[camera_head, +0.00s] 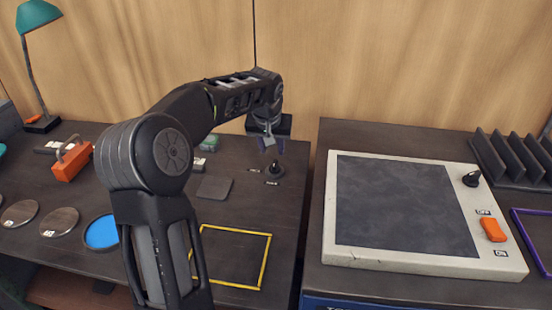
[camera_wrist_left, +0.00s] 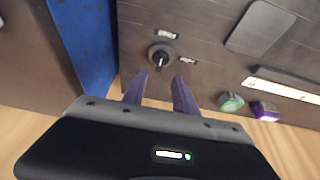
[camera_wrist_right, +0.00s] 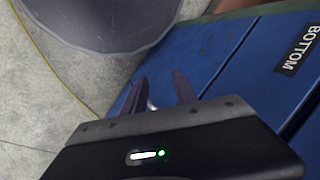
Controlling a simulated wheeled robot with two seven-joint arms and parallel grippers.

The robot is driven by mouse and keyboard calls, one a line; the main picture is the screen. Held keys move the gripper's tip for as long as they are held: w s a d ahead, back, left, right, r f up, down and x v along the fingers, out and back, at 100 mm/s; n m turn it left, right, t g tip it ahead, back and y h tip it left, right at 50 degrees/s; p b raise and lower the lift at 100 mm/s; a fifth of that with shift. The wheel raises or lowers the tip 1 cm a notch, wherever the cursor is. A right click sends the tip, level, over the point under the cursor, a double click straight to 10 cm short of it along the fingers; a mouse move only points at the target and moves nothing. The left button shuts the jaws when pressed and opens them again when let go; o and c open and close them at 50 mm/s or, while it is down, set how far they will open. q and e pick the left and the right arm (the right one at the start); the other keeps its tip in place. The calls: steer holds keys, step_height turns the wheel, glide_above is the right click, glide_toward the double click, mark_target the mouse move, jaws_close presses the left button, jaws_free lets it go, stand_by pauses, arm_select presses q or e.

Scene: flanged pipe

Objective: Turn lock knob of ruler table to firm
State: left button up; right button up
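The lock knob (camera_head: 275,170) is a small black knob on a round base at the right end of the dark left table. It also shows in the left wrist view (camera_wrist_left: 161,56), with two small label plates beside it, too small to read. My left gripper (camera_head: 270,146) is just above and behind the knob. In the left wrist view its two fingers (camera_wrist_left: 160,83) are apart, with nothing between them, and the knob lies beyond their tips. My right gripper (camera_wrist_right: 164,85) is not in the head view; its fingers are apart and empty in front of blue drawers.
A white panel (camera_head: 480,245) with a dark screen, a black knob (camera_head: 471,179) and an orange switch (camera_head: 493,230) lies on the right table. A yellow frame (camera_head: 236,287), a grey plate (camera_head: 214,187) and an orange block (camera_head: 72,161) are on the left table. A gap separates the tables.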

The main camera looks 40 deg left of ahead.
mark_target(274, 163)
arm_select(q)
steer(key=shift+p+x, duration=0.55)
steer(key=shift+x, duration=3.45)
jaws_close()
